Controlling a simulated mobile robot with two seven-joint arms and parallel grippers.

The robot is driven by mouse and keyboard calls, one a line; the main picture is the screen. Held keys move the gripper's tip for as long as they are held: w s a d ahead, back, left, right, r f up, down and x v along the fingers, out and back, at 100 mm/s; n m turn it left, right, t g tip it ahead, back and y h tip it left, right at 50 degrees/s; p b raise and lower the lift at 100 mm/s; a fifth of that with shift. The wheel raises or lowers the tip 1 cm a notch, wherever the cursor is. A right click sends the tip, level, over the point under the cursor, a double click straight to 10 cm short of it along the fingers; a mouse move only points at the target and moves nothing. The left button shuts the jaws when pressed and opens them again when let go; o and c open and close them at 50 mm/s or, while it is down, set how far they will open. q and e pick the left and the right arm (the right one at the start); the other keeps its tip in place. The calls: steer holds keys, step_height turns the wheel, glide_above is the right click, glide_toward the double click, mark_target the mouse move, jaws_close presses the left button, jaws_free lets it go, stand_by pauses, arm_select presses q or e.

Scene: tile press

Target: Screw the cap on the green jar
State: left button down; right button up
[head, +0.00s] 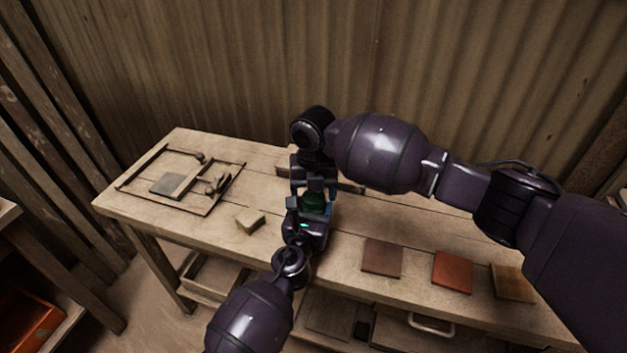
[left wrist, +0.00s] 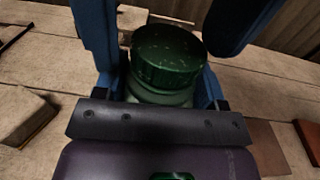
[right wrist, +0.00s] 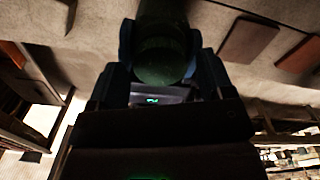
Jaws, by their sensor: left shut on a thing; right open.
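The green jar (head: 314,204) stands upright over the bench; its paler body (left wrist: 160,97) shows below a dark green ridged cap (left wrist: 168,55). The cap sits on top of the jar; whether it is tight I cannot tell. My left gripper (head: 311,214) is shut on the jar's body from the front. My right gripper (head: 316,184) is above, pointing down. Its blue fingers hang open on either side of the cap in the left wrist view, apart from it. In the right wrist view, a dark green round shape (right wrist: 160,62) lies between the fingers.
On the wooden bench (head: 375,215), a framed tray (head: 207,210) with small parts is at left and a pale block (head: 250,220) nearer the jar. Brown (head: 382,257), orange (head: 453,271) and tan tiles (head: 513,282) lie at right. A corrugated wall stands behind.

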steer(key=shift+f, duration=0.25)
steer(key=c, duration=0.9)
steer(key=m, duration=0.6)
steer(key=shift+m, duration=0.4)
steer(key=shift+c, duration=0.2)
steer(key=m, duration=0.6)
steer(key=o, duration=1)
steer(key=shift+s, duration=0.1)
